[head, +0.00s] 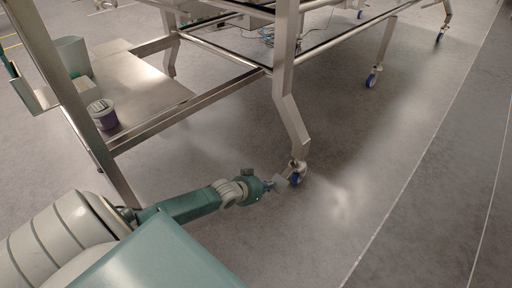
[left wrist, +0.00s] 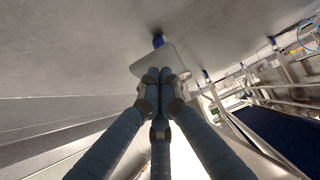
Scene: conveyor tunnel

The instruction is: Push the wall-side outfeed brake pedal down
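The brake pedal (head: 282,184) is a small flat light-grey plate at a caster with a blue wheel (head: 296,179), at the foot of the steel frame's bent leg. In the left wrist view the pedal (left wrist: 181,59) lies straight ahead, with the blue wheel (left wrist: 158,40) just beyond it. My left gripper (head: 270,186) is at the pedal's near side. In the left wrist view its fingers (left wrist: 160,76) are drawn together, empty, and their tips overlap the plate. I cannot tell whether they touch it. My right gripper is not in view.
The steel leg (head: 288,110) rises above the caster. A low steel shelf (head: 150,88) with a purple-grey tub (head: 103,115) is at the left. Another blue caster (head: 372,79) stands farther back. The grey floor (head: 370,150) to the right is clear.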

